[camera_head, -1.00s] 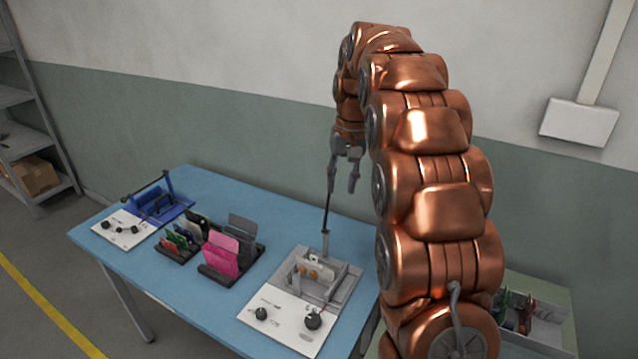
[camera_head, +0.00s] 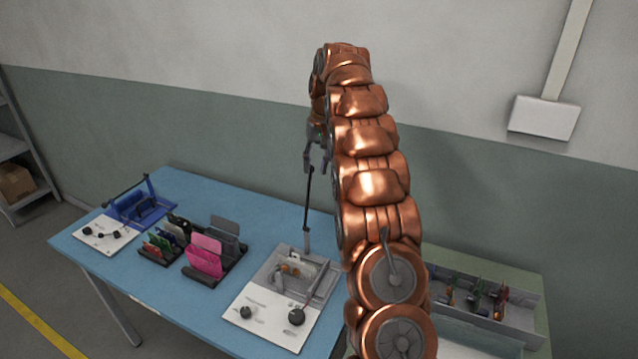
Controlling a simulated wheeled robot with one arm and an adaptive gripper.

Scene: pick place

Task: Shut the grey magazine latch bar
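The grey magazine (camera_head: 265,284) is a grey tray at the right end of the blue table, with a white panel in front. Its latch bar (camera_head: 308,205) is a thin dark rod standing nearly upright from a grey post at the back of the tray, so it is raised off the tray. My gripper (camera_head: 317,164) hangs from the arm at the bar's upper end, fingers pointing down and apart. The bar's tip is close to the left finger; I cannot tell whether they touch. Part of the right finger is close against my arm links.
A blue magazine (camera_head: 160,213) with its own dark bar is at the table's left end. Racks with coloured cards, including a pink card (camera_head: 204,262), stand mid-table (camera_head: 170,302). A grey parts bin (camera_head: 530,325) is at right, partly behind my arm.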

